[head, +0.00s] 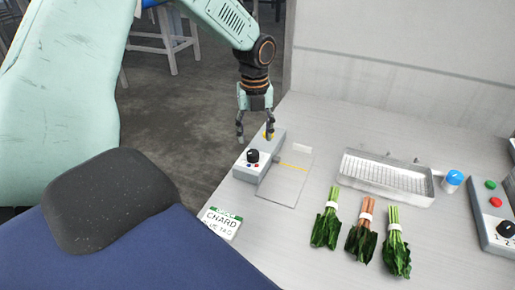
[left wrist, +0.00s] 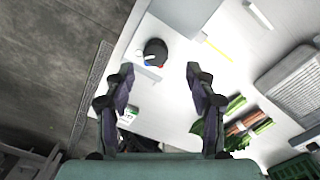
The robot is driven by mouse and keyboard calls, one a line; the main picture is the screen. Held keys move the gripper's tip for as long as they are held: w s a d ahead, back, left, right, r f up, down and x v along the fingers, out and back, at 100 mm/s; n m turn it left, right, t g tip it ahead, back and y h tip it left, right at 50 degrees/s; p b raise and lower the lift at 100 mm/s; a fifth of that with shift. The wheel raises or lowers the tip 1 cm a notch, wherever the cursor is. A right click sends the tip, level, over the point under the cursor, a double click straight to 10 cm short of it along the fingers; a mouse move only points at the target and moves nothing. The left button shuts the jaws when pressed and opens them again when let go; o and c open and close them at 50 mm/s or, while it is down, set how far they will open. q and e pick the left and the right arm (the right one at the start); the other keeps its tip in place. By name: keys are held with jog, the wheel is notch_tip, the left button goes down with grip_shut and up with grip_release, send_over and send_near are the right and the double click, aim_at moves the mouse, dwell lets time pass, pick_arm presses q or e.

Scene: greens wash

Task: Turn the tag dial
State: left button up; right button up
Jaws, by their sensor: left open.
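A black dial (head: 253,156) stands on a grey box at the left end of the metal counter, with small red and blue marks by it. In the left wrist view the black dial (left wrist: 155,51) lies just beyond the gap between the fingertips. My left gripper (head: 256,133) is open and empty, pointing down above the far part of the grey box (head: 262,171). The fingers are apart from the dial. A second black dial (head: 505,229) with numbers sits on a box at the right edge. I cannot tell from markings which is the tag dial. My right gripper is not in view.
A flat plate (head: 285,188) with a yellow line adjoins the grey box. A "CHARD" card (head: 221,222) lies at the front edge. Three banded bunches of greens (head: 360,238) lie right of it, before a mesh tray (head: 388,178) and a blue-topped item (head: 453,179).

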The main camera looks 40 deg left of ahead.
aim_at(253, 152)
pick_arm(q)
jog(key=f, duration=0.3)
jog(key=s+f, duration=0.1)
jog(key=f, duration=0.1)
jog(key=shift+a, duration=0.4)
jog(key=shift+w+d+f, duration=0.2)
jog(key=shift+w+f, duration=0.05)
jog(key=shift+f, duration=0.05)
jog(key=shift+d+r, duration=0.1)
jog(key=shift+d, duration=0.1)
jog(key=shift+s+a, duration=0.15)
jog(key=shift+a, duration=0.15)
jog(key=c, duration=0.4)
jog(key=shift+d, duration=0.2)
jog(key=c, duration=0.7)
